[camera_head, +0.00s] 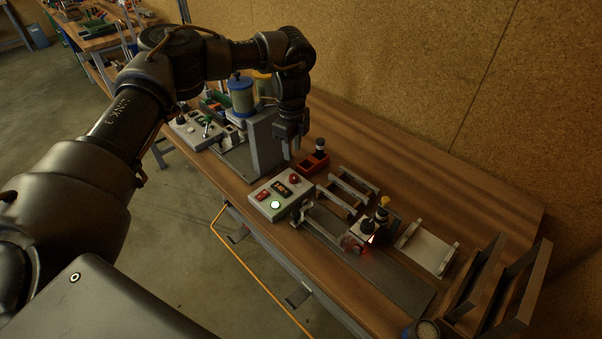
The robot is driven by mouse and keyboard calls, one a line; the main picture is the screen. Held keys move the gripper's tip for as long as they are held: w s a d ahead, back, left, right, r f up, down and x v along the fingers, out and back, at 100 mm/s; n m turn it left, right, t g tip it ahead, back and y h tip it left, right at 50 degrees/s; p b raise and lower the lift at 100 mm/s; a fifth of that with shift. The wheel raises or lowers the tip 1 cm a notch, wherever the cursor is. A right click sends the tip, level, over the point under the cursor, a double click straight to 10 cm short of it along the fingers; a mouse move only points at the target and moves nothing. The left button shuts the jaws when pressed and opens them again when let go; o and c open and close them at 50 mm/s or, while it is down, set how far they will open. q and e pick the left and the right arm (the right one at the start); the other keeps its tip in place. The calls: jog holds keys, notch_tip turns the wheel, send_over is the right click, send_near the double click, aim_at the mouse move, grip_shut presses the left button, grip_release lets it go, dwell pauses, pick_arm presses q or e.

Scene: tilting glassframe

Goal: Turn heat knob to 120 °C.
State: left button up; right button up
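A grey control box (264,207) sits near the front edge of the bench. It carries a small lit display (281,188), a red button (294,178), a red switch (262,196) and a bright round white knob or button (275,205). No marking of heat or 120 °C can be read, and I cannot tell which part is the heat knob. My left gripper (291,153) points down above the bench, behind the control box and apart from it. Its fingers are small and dark, so their opening is unclear. My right gripper is out of view.
A second grey box (194,131) with small controls stands farther left, beside a machine with a blue-grey cylinder (243,96). The bench (480,205) is clear at the back right.

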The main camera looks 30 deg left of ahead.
aim_at(293, 176)
pick_arm(q)
notch_tip(293, 176, down, 9)
jog(key=p, duration=0.3)
jog(key=shift+f, duration=0.85)
jog(key=shift+c, duration=0.4)
jog(key=c, duration=0.5)
jog(key=shift+c, duration=0.6)
